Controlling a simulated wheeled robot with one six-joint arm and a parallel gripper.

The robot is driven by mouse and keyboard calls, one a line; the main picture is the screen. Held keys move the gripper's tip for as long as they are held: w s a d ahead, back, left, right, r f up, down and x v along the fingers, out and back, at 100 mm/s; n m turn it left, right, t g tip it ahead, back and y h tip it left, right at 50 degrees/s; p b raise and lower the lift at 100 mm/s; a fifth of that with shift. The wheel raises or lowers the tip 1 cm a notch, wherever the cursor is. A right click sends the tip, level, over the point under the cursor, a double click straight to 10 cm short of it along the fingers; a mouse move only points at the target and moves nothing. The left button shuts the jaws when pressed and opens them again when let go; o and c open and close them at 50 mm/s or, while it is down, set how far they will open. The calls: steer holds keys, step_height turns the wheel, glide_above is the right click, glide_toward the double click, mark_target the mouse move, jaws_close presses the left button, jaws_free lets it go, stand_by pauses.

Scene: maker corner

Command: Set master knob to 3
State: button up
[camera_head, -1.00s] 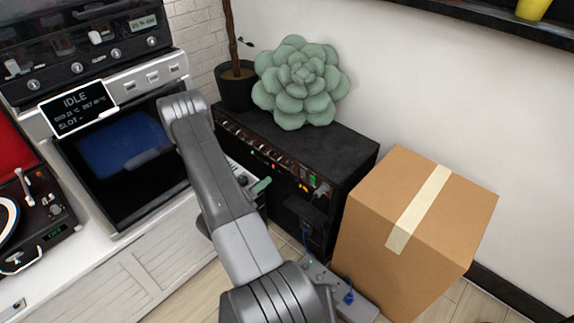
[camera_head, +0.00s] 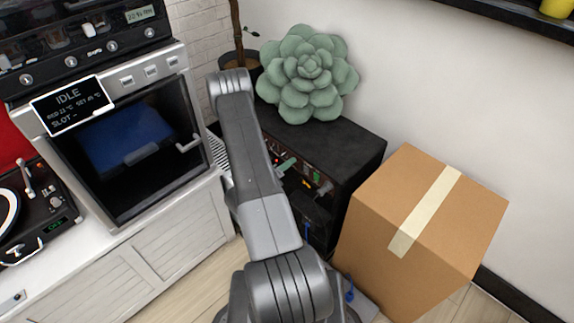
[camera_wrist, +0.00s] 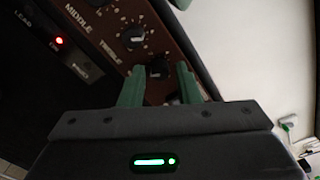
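The black amplifier (camera_head: 350,150) stands against the wall, its front knob panel partly hidden behind my arm. In the wrist view its brown control panel (camera_wrist: 92,45) runs diagonally, with a black knob near the MIDDLE and TREBLE labels (camera_wrist: 133,37). Another black knob (camera_wrist: 158,68) shows between the fingertips of my gripper (camera_wrist: 160,70). Its label is hidden, so I cannot tell whether it is the master knob. The green fingers are apart, with a gap around this knob; contact is not clear. In the head view a green finger (camera_head: 287,165) shows close to the panel.
A cardboard box (camera_head: 425,220) stands right of the amplifier. A green succulent (camera_head: 308,72) sits on top of the amplifier. A white cabinet (camera_head: 170,245) with an oven-like machine (camera_head: 130,150) is on the left. A cable with a blue plug (camera_head: 350,292) lies near the floor.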

jaws_close()
steer(key=m+b, duration=1.5)
steer(key=m, duration=0.2)
steer(key=shift+f+m, duration=0.1)
steer(key=shift+m, duration=0.2)
stand_by(0.3)
steer(key=shift+o, duration=1.5)
jaws_free()
